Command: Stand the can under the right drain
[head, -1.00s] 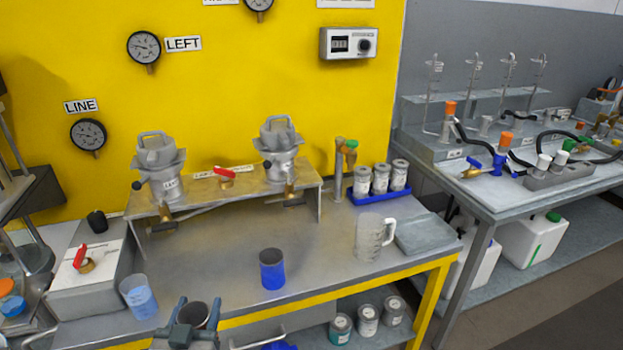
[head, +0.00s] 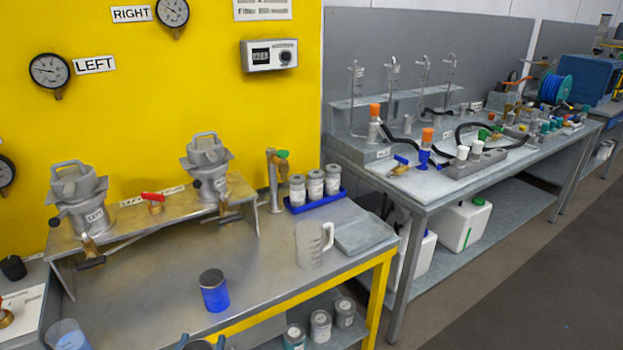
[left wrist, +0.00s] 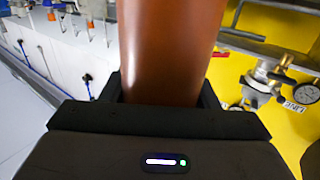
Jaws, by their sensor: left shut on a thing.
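My left gripper (head: 202,343) shows only in part at the bottom edge of the head view. In the left wrist view it is shut on a smooth reddish-brown cylinder (left wrist: 165,50), which I take to be the can; its ends are out of that view. The right drum (head: 208,172) stands on a raised metal shelf, with the right drain (head: 224,217), a small valve with a dark handle, below it. The bench beneath that drain looks bare. The held can is well in front of the drain, apart from it. My right gripper is not in view.
The left drum (head: 78,200) stands on the same shelf. A blue cup (head: 214,292) stands on the bench between my gripper and the shelf. A clear jug (head: 309,246), a grey slab (head: 365,233) and a blue tray (head: 317,204) of jars are to the right.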

